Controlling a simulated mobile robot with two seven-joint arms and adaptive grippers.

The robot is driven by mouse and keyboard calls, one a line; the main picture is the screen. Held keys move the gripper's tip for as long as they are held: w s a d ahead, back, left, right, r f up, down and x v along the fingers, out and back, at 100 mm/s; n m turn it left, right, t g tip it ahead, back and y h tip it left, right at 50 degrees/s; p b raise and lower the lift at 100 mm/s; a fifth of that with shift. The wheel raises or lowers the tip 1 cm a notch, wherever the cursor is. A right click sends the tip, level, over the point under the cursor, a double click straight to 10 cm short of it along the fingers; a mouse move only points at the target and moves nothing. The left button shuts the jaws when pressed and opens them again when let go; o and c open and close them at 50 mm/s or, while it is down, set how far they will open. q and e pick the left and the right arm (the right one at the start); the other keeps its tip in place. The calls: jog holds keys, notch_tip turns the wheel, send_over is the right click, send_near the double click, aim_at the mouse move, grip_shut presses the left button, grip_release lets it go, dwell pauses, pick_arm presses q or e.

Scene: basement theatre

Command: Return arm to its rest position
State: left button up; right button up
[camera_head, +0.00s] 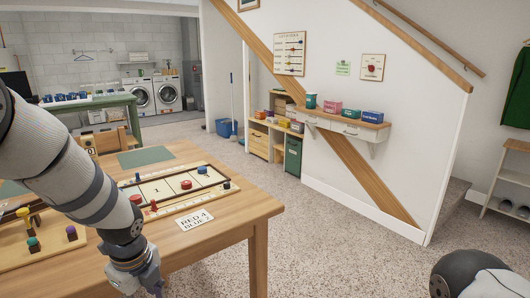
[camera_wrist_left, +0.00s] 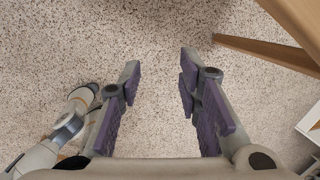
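My left arm (camera_head: 75,185) comes in from the left in the head view, reaching down across the near part of the wooden table. The base of its gripper shows at the bottom edge, and the fingers are mostly cut off there. In the left wrist view my left gripper (camera_wrist_left: 160,68) is open, with its two purple-padded fingers wide apart and only speckled floor between them. A rounded black and white part of my right arm (camera_head: 475,277) shows at the bottom right of the head view. My right gripper is not seen.
The wooden table (camera_head: 225,210) holds a game board (camera_head: 160,190) with red and blue pieces and a score card (camera_head: 194,219). A table leg (camera_wrist_left: 265,54) shows at the upper right of the wrist view. The speckled floor (camera_head: 340,255) right of the table is clear.

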pick_arm(q)
jog(key=s+d+f+n+g+h, duration=0.1)
jog(key=s+f+n, duration=0.4)
jog(key=s+f, duration=0.3)
jog(key=s+d+f+n+g, duration=0.15)
jog(key=s+f+n, duration=0.35)
jog(key=s, duration=0.5)
jog(key=s+f+n+g+p, duration=0.1)
jog(key=s+n+g, duration=0.1)
jog(key=s+n, duration=1.1)
jog(key=s, duration=1.1)
jog(key=shift+f, duration=0.25)
pick_arm(e)
jog(key=shift+w+r+t, duration=0.4)
jog(key=shift+w+r, duration=0.45)
jog(key=shift+r, duration=0.15)
pick_arm(q)
jog(key=shift+s+a, duration=0.1)
